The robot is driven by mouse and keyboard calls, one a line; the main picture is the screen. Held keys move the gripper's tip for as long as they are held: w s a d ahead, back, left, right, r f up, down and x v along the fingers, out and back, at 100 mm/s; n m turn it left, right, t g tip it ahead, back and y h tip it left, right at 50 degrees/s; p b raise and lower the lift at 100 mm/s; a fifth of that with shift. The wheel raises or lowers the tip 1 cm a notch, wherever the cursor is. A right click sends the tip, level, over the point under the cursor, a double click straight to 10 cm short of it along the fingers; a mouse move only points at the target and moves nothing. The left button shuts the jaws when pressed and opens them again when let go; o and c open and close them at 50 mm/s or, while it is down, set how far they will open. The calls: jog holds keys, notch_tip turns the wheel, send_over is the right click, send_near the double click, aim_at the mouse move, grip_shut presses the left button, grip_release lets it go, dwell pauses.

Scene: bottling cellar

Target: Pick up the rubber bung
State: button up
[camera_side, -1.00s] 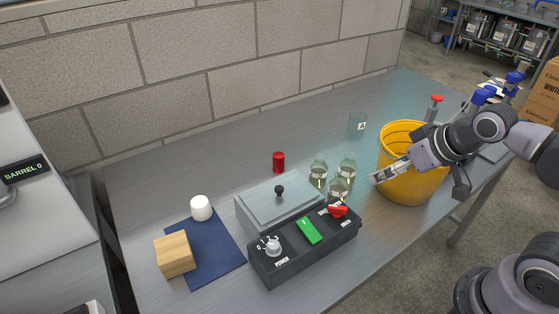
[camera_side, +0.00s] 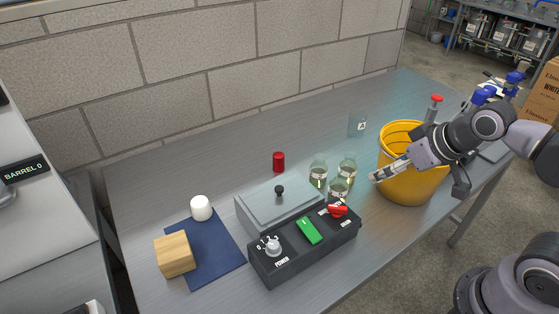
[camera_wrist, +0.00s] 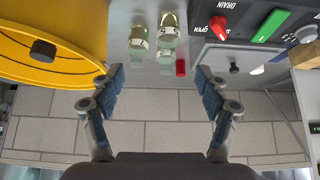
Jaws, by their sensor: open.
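My gripper (camera_side: 378,177) is open and empty, at the left of the yellow bucket (camera_side: 413,188) in the side view. In the wrist view my gripper (camera_wrist: 161,84) has its two blue-padded fingers wide apart with nothing between them. A short dark plug (camera_wrist: 43,51), which looks like the rubber bung, shows within the yellow bucket (camera_wrist: 97,40) at the upper left of the wrist view, well left of the fingers. The side view does not show this plug; the bucket's wall hides its inside.
Several glass bottles (camera_side: 318,175) stand left of my gripper, beside a grey lidded box (camera_side: 262,205) and a black control panel (camera_side: 290,262). A red cylinder (camera_side: 279,162) stands behind. A white rounded piece (camera_side: 201,208) and wooden block (camera_side: 174,254) are by a blue mat (camera_side: 215,265).

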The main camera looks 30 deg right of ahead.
jog(key=w+a+r+n+g, duration=0.1)
jog(key=w+a+r+n, duration=0.15)
jog(key=w+r, duration=0.2)
jog(key=w+a+r+n+g, duration=0.1)
jog(key=w+a+r+n, duration=0.15)
jog(key=w, duration=0.35)
jog(key=n+g, duration=0.5)
jog(key=n, duration=0.6)
send_over(199, 201)
notch_tip(199, 201, down, 12)
jog(key=shift+f, duration=5.2)
jog(key=c, duration=1.3)
